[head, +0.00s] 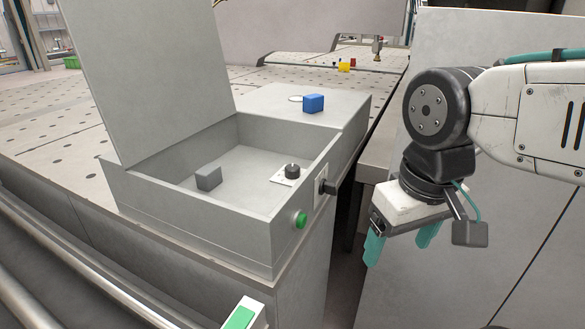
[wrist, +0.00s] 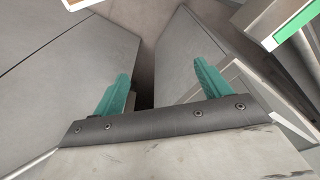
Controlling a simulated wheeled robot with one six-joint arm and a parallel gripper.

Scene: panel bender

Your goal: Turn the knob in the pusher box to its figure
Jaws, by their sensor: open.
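The pusher box (head: 185,235) is an open grey box with its lid (head: 150,70) raised at the back left. Inside it, a small black knob (head: 292,170) stands on a white plate (head: 283,177) near the right wall; the figures on the plate are too small to read. A grey block (head: 208,178) sits on the box floor at left. My gripper (head: 400,252), with teal fingers, hangs to the right of the box, apart from it, pointing down. In the wrist view my gripper (wrist: 158,85) is open with nothing between its fingers.
A black switch handle (head: 327,187) and a green button (head: 301,219) stick out of the box's right side. A blue block (head: 313,103) lies on the surface behind the box. A green-topped post (head: 240,315) stands at the front. Grey panels (head: 480,230) stand behind my arm.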

